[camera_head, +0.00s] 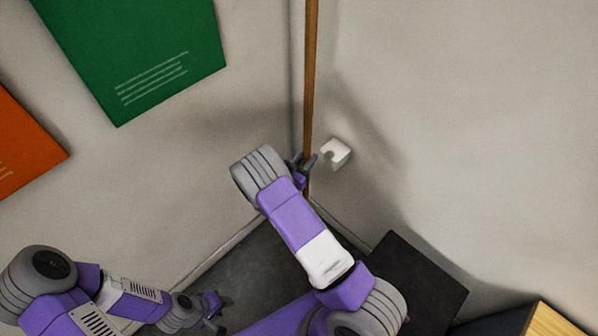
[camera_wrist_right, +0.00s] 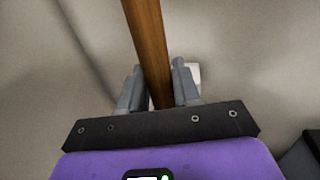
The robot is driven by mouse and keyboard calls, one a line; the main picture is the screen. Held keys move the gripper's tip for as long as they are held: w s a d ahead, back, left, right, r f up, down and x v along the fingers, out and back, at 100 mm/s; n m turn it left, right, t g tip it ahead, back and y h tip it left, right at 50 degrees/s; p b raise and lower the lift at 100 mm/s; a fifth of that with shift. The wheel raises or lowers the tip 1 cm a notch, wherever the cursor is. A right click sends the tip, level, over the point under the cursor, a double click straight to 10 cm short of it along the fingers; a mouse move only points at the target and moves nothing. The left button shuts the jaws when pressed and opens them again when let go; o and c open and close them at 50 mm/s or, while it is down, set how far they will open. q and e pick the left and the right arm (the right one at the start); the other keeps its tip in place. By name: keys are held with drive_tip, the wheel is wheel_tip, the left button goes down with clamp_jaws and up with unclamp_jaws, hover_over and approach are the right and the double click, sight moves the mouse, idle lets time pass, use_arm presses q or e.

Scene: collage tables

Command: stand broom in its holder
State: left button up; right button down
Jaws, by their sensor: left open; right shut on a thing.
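The broom's wooden handle (camera_head: 311,70) stands nearly upright near the room corner; its lower end and head are hidden behind my right arm. My right gripper (camera_head: 307,163) is shut on the handle. The right wrist view shows the handle (camera_wrist_right: 146,40) between the two fingers (camera_wrist_right: 158,90). The white holder (camera_head: 336,153) is fixed on the right wall, just right of the handle and apart from it in the head view. In the right wrist view the holder (camera_wrist_right: 193,74) is partly hidden behind the right finger. My left gripper (camera_head: 217,310) is open and empty, low at the left.
A green poster (camera_head: 150,60) and an orange poster (camera_head: 25,150) hang on the left wall. A dark box or panel (camera_head: 420,275) stands at the lower right, near a wooden-topped item (camera_head: 550,322). The dark floor (camera_head: 235,265) in the corner is partly clear.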

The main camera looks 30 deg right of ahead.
drive_tip(key=b, duration=0.2)
hover_over(331, 150)
drive_tip(key=s+a, duration=0.2)
drive_tip(key=shift+w+d+f+b, duration=0.15)
drive_tip(key=shift+f+b, duration=0.55)
drive_tip(key=shift+f, duration=0.95)
drive_tip(key=shift+w+d+f+b, duration=0.15)
drive_tip(key=shift+f+b, duration=0.55)
drive_tip(key=shift+f, duration=0.95)
drive_tip(key=shift+d, duration=0.1)
drive_tip(key=shift+f, duration=0.15)
drive_tip(key=shift+f+b, duration=0.45)
drive_tip(key=shift+b, duration=0.1)
drive_tip(key=c, duration=0.8)
unclamp_jaws()
drive_tip(key=shift+s+f, duration=0.15)
drive_tip(key=shift+f, duration=0.05)
